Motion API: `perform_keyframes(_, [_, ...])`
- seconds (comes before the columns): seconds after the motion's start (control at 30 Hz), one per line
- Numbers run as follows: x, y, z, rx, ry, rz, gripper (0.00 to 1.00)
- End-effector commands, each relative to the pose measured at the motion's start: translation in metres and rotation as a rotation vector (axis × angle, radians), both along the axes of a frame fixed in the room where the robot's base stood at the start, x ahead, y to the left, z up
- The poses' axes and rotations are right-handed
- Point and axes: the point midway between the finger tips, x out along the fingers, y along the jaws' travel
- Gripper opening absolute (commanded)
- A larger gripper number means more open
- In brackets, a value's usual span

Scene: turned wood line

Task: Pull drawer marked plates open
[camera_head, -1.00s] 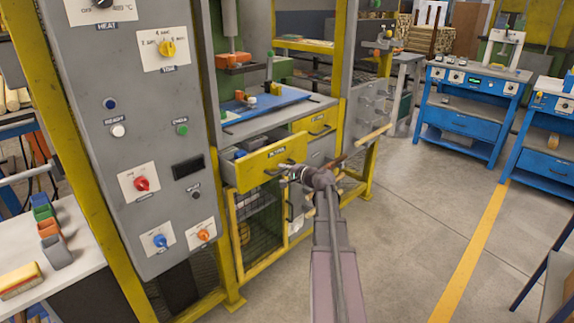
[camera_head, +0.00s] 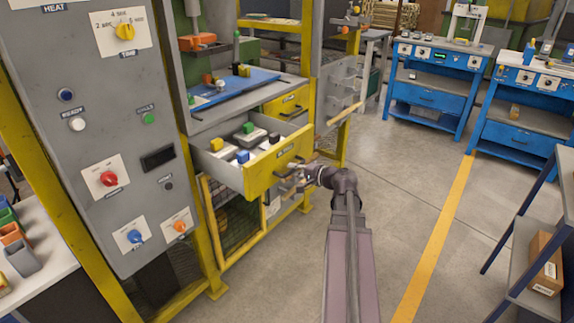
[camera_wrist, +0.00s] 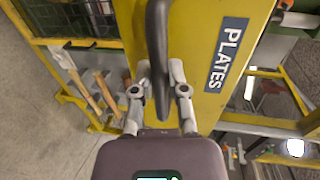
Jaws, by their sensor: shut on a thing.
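The black handle (camera_wrist: 157,45) runs down between my gripper's fingers. My gripper (camera_wrist: 157,92) is shut on this handle. In the head view my gripper (camera_head: 298,178) is at the drawer's front, and my arm partly hides the handle there.
Another yellow drawer (camera_head: 288,103) beside it is shut. A grey control panel (camera_head: 100,130) with knobs and buttons stands at the left. Tools with wooden handles (camera_wrist: 95,92) hang near the drawer. Open floor (camera_head: 410,190) lies to the right, with blue workbenches (camera_head: 432,90) beyond.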

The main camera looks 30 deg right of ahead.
Motion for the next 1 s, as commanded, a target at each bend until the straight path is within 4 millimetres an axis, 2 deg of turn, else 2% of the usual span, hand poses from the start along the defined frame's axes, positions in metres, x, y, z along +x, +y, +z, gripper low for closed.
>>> perform_keyframes(0.47, [-0.0025,-0.0030,0.0010,0.001,-0.003,-0.005,0.00])
perform_keyframes(0.5, [-0.0024,-0.0030,0.0011,0.001,-0.003,-0.005,0.27])
perform_keyframes(0.6, [-0.0025,-0.0022,0.0010,0.000,-0.003,-0.003,0.54])
perform_keyframes(1.0, [-0.0032,0.0003,0.0006,0.001,-0.002,0.002,0.54])
